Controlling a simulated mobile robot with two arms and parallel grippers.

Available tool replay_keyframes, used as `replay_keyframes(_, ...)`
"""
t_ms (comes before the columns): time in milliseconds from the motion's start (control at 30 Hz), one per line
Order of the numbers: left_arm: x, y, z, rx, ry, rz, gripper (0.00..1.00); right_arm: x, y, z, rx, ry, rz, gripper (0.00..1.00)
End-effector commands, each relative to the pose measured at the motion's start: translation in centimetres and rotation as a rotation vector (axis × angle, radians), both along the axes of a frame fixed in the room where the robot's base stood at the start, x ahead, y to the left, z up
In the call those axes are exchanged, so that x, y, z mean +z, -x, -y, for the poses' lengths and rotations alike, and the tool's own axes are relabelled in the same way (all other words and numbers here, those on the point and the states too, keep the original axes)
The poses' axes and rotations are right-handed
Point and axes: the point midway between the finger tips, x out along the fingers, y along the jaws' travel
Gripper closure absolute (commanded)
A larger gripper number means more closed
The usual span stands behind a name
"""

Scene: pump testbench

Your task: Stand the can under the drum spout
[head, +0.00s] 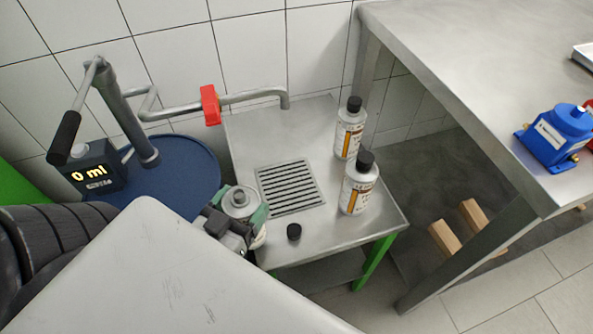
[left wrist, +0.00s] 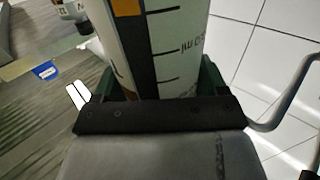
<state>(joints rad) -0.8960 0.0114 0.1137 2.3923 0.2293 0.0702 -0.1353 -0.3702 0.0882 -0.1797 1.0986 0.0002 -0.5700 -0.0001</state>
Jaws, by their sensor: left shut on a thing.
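My left gripper (head: 238,216) is shut on the can (head: 241,202) at the left edge of the steel stand. The can shows its grey top in the head view; its lower part is hidden by the gripper. In the left wrist view the can (left wrist: 165,45) is white with a measuring scale and an orange and black stripe, between the green fingers. The drum spout (head: 285,99) reaches over the stand from the blue drum (head: 188,170), above and behind a slotted grate (head: 290,187). The can is left of the grate, not under the spout. My right gripper is not in view.
Two capped bottles (head: 349,128) (head: 360,183) stand right of the grate. A loose black cap (head: 294,232) lies in front of it. The red valve handle (head: 210,105) is on the spout pipe. The drum display (head: 92,174) reads 0 ml. A steel table (head: 450,65) stands at right.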

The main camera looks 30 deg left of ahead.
Motion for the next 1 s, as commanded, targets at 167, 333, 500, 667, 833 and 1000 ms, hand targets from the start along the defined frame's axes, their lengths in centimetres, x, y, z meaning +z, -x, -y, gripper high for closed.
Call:
replay_keyframes(167, 0.8, 0.6, -0.2, 0.001, 0.001, 0.008, 0.97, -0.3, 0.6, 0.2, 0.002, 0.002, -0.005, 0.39)
replay_keyframes(333, 0.9, -2.6, -0.4, 0.002, 0.003, 0.014, 0.97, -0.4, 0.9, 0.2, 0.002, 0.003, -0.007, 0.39)
replay_keyframes(500, 0.9, -6.7, -0.7, 0.002, 0.002, 0.013, 0.97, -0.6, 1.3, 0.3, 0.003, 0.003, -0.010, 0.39)
replay_keyframes(667, 0.9, -10.7, -1.1, 0.002, 0.002, 0.013, 0.97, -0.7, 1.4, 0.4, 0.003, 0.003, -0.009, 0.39)
replay_keyframes(833, 0.8, -14.6, -1.4, 0.002, 0.002, 0.010, 0.97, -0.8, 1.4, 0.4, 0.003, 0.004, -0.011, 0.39)
replay_keyframes(1000, 0.7, -16.5, -1.5, 0.002, 0.001, 0.007, 0.97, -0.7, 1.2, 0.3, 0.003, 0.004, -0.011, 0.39)
